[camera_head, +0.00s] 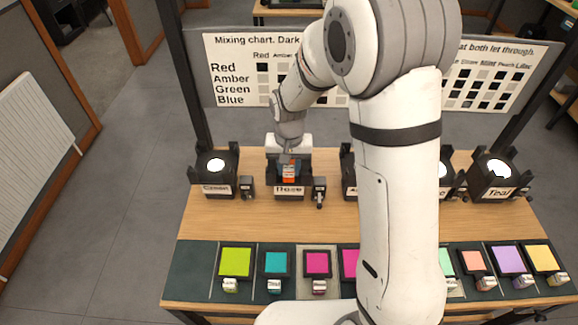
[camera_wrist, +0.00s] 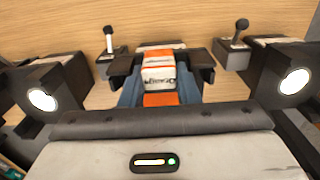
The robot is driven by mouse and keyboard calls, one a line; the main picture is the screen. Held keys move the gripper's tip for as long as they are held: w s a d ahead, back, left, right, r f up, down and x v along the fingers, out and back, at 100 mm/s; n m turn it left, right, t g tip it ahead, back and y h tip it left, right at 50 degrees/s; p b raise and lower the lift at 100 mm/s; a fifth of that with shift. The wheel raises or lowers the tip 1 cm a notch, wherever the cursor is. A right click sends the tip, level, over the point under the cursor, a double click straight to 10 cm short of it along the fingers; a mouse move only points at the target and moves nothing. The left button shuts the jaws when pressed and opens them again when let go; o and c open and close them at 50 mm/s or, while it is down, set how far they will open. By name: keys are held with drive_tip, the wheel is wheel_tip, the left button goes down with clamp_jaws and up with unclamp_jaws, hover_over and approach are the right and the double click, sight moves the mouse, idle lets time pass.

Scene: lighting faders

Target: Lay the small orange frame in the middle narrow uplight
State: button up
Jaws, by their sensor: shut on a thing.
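The small orange frame (camera_head: 289,172) is held in my gripper (camera_head: 288,160) at the second uplight from the left. That uplight (camera_head: 290,193) is a dark housing with a white label that seems to read "Rose". In the wrist view the orange frame (camera_wrist: 158,55) has a white label block and stands between the blue fingers of my gripper (camera_wrist: 158,88), which are shut on it. It is over or in the top of the dark housing (camera_wrist: 200,62); I cannot tell if it is seated. The middle uplight (camera_head: 348,180) is mostly hidden behind my arm.
Lit uplights stand at the far left (camera_head: 217,182) and far right (camera_head: 493,180), with small fader levers (camera_head: 319,190) beside them. Several coloured frames, such as lime (camera_head: 236,261) and yellow (camera_head: 543,258), lie on a dark mat (camera_head: 197,262). Wooden table (camera_head: 230,220) between is clear.

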drive_tip(key=shift+f, duration=0.2)
drive_tip(key=shift+f+b, duration=0.3)
drive_tip(key=shift+b, duration=0.1)
drive_tip(key=shift+f+b, duration=0.65)
drive_tip(key=shift+f, duration=0.2)
drive_tip(key=o, duration=1.1)
drive_tip(key=shift+w+r, duration=0.15)
drive_tip(key=shift+r, duration=0.25)
wheel_tip(320, 180, up, 7)
drive_tip(key=shift+r, duration=0.1)
wheel_tip(320, 180, up, 7)
drive_tip(key=p, duration=0.4)
drive_tip(key=shift+p, duration=0.3)
